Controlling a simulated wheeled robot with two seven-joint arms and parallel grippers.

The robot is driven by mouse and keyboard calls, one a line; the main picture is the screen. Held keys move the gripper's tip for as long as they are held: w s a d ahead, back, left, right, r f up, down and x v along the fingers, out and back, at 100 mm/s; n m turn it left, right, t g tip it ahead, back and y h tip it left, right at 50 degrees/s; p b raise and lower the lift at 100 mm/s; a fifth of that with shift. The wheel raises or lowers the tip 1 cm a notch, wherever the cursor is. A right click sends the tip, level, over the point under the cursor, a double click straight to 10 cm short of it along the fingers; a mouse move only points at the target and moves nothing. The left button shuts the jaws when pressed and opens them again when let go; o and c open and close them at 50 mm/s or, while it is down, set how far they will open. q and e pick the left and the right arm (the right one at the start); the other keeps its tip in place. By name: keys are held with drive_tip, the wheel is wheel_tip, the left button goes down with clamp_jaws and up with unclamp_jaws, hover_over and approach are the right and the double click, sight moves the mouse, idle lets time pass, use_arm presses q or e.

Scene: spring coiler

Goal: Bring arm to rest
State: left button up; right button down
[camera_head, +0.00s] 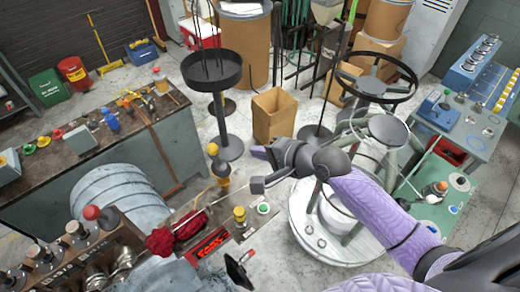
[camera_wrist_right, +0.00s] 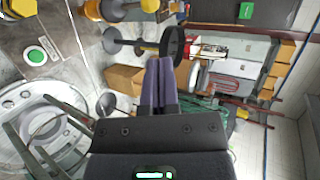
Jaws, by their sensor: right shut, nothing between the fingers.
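My right arm, in a purple quilted sleeve, reaches in from the lower right of the head view. Its right gripper (camera_head: 262,151) points left, above the floor between the cardboard box and the front machine panel. In the right wrist view the two purple fingers (camera_wrist_right: 158,80) lie together, shut and empty. Nothing is seen touching them. My left gripper is not seen in either view.
A round-topped steel stand (camera_head: 387,129) and a white round base (camera_head: 300,215) are close to my right arm. A black tray stand (camera_head: 212,72) and a cardboard box (camera_head: 273,117) stand beyond the gripper. A workbench (camera_head: 85,150) is at left; some floor is clear.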

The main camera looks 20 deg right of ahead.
drive_tip(key=shift+w+a, duration=0.1)
drive_tip(key=shift+w, duration=0.05)
